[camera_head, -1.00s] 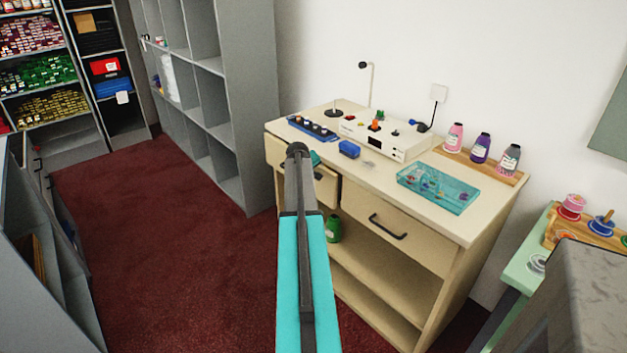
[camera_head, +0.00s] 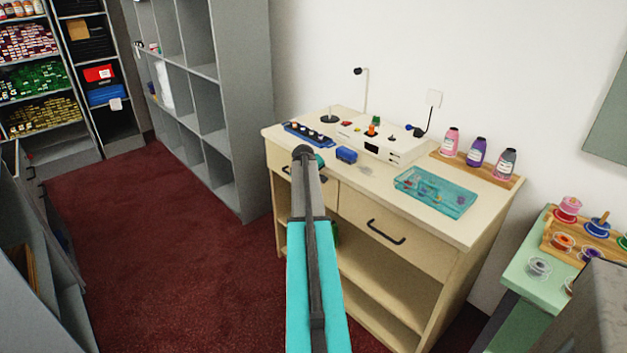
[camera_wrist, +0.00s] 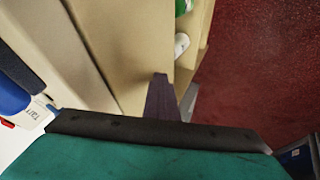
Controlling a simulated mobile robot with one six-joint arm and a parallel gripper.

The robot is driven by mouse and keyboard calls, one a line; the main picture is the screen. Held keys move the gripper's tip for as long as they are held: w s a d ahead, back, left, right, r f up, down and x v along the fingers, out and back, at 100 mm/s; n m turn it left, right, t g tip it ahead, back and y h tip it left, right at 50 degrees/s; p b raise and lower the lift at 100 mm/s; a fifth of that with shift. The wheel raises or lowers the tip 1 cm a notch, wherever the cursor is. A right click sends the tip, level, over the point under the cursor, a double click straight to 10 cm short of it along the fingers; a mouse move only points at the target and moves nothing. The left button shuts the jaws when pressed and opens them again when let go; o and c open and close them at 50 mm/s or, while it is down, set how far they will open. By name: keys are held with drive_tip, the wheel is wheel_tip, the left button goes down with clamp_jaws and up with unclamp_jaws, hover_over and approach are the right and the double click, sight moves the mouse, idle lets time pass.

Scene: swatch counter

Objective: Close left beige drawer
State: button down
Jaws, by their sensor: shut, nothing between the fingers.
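The left beige drawer (camera_head: 279,158) is at the left of the beige counter unit, partly hidden behind my arm. Its front looks about flush with the right drawer beside it. Its dark handle (camera_head: 318,178) shows only in part. In the wrist view a beige front panel (camera_wrist: 125,45) fills the middle. My gripper (camera_wrist: 163,92) is shut and empty, with its dark finger against or just in front of that panel; I cannot tell if it touches. In the head view my arm hides most of the gripper.
The right drawer (camera_head: 395,232) is shut, above open shelves. Grey shelving (camera_head: 228,130) stands at the left. Red carpet (camera_head: 160,240) is clear there.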

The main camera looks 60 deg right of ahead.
drive_tip(key=s+a+r+b, duration=0.1)
drive_tip(key=a+r, duration=0.7)
drive_tip(key=a, duration=0.1)
drive_tip(key=shift+s+a, duration=0.2)
drive_tip(key=shift+s, duration=0.05)
idle(0.7)
drive_tip(key=shift+w, duration=0.1)
